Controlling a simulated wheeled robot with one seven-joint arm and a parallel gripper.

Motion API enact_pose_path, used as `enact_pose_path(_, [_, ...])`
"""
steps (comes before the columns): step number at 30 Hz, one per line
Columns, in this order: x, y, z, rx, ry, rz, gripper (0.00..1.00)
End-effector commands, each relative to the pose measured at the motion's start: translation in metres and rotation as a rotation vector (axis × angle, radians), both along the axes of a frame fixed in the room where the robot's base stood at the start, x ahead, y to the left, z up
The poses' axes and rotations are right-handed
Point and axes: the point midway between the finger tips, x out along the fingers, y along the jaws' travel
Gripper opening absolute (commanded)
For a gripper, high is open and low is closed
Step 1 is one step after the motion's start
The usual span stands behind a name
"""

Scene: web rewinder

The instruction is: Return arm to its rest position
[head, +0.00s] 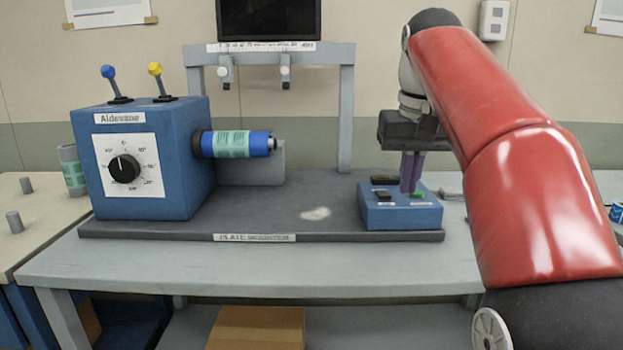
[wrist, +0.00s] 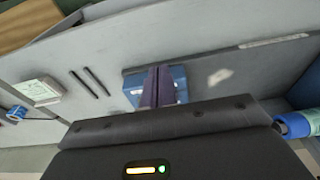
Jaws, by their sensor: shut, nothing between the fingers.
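My gripper (head: 410,190) is at the end of my red arm, pointing down over the blue button box (head: 400,216) at the right end of the machine's base. Its purple fingers are shut together with nothing between them. In the head view the fingertips overlap the box top beside a green button (head: 417,195); I cannot tell whether they touch it. A black button (head: 384,196) sits to their left. In the wrist view my gripper (wrist: 160,100) covers part of the blue box (wrist: 133,85).
The blue machine housing (head: 180,150) has a dial, two levers and a spindle with a blue and green roll (head: 235,144). A grey frame (head: 346,110) with a monitor (head: 268,18) rises behind. Pens (wrist: 83,83) and a small white box (wrist: 36,90) lie on the table.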

Motion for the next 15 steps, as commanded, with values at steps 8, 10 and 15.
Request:
enact_pose_path(8, [-0.024,-0.002,-0.015,0.005,-0.041,-0.002,0.0])
enact_pose_path(10, [-0.032,-0.002,-0.022,0.006,-0.056,-0.002,0.0])
enact_pose_path(15, [-0.064,-0.002,-0.05,0.009,-0.106,-0.003,0.0])
